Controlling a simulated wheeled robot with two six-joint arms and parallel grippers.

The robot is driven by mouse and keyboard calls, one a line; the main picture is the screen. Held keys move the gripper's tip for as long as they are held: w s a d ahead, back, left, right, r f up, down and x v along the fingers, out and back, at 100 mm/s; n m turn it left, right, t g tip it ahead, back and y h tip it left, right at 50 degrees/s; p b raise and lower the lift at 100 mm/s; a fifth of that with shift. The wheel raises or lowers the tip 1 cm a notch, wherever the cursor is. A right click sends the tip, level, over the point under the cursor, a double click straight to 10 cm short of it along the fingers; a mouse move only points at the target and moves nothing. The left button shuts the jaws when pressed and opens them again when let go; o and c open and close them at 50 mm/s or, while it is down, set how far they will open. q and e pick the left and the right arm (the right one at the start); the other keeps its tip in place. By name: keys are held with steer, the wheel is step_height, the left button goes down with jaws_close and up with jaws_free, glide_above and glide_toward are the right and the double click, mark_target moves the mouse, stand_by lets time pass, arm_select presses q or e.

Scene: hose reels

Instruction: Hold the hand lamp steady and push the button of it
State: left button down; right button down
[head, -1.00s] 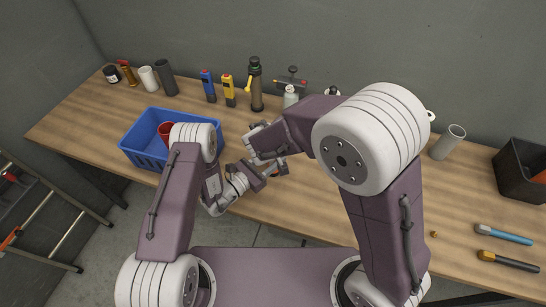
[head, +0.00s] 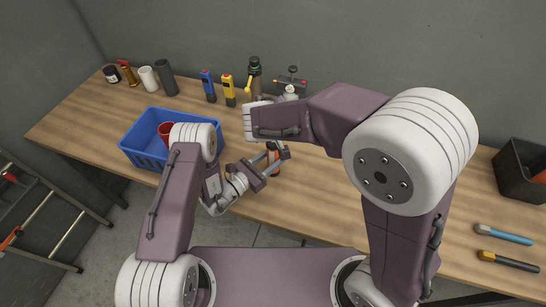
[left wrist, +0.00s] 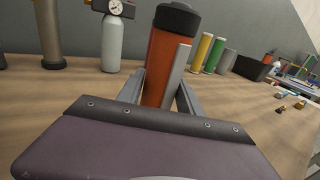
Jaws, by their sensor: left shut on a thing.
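The hand lamp, an orange cylinder with a black top (left wrist: 168,60), stands upright between the fingers of my left gripper (left wrist: 158,92) in the left wrist view. My left gripper (head: 272,156) is shut on it. In the head view only a small orange part of the lamp (head: 276,166) shows beside the fingers, above the bench. I cannot make out the button. My right arm reaches in from the right, its white wrist part (head: 249,120) behind and above the lamp. The right gripper's fingers are hidden in the head view.
A blue crate (head: 144,152) with a red cup (head: 165,131) stands left of my left gripper. Blue (head: 208,86) and yellow (head: 228,91) handheld devices and a gauge-topped bottle (left wrist: 112,42) stand behind. A black bin (head: 520,172) and two handled tools (head: 503,235) lie right.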

arm_select(q)
steer(key=c, duration=0.7)
jaws_free()
